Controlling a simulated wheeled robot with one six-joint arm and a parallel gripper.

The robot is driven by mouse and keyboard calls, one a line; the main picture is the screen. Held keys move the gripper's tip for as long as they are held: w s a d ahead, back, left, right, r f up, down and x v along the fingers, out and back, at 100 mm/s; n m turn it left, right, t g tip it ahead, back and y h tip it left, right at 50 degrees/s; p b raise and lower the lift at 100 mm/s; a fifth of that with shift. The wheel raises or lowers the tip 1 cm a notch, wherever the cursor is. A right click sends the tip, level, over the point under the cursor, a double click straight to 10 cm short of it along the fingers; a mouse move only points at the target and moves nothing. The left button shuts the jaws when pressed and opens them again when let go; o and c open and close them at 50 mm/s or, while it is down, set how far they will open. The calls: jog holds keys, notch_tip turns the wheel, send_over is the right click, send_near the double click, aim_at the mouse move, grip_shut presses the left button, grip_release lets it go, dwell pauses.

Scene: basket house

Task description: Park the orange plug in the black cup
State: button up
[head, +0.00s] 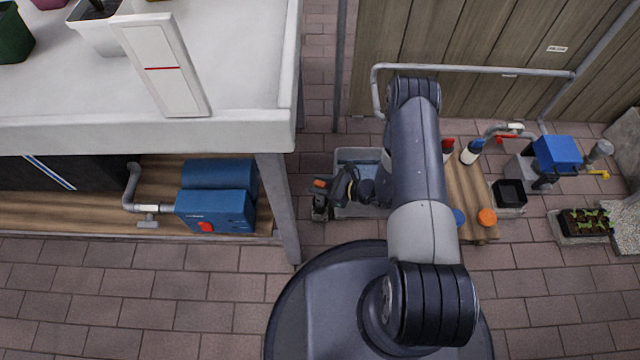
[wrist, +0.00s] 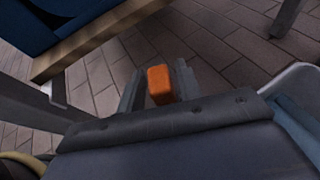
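The orange plug (head: 320,183) is a small block at the tip of my gripper (head: 325,186), left of the grey bin. In the wrist view the plug (wrist: 160,84) sits between the two fingers of my gripper (wrist: 159,88), which appear closed on its sides. A square black cup (head: 510,192) stands on a grey base at the right, far from my gripper. It is open at the top, and the wrist view does not show it.
A grey bin (head: 352,212) is beside and partly under my gripper. A wooden board (head: 468,197) holds bottles, an orange disc (head: 487,216) and a blue disc (head: 458,217). A blue box (head: 556,153) and planter (head: 585,222) are right. A white table (head: 220,130) stands left.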

jog(key=shift+o, duration=0.7)
jog(key=shift+r+p, duration=0.55)
jog(key=shift+p, duration=0.05)
jog(key=p+v, duration=0.2)
jog(key=v, duration=1)
jog(key=shift+f, duration=0.25)
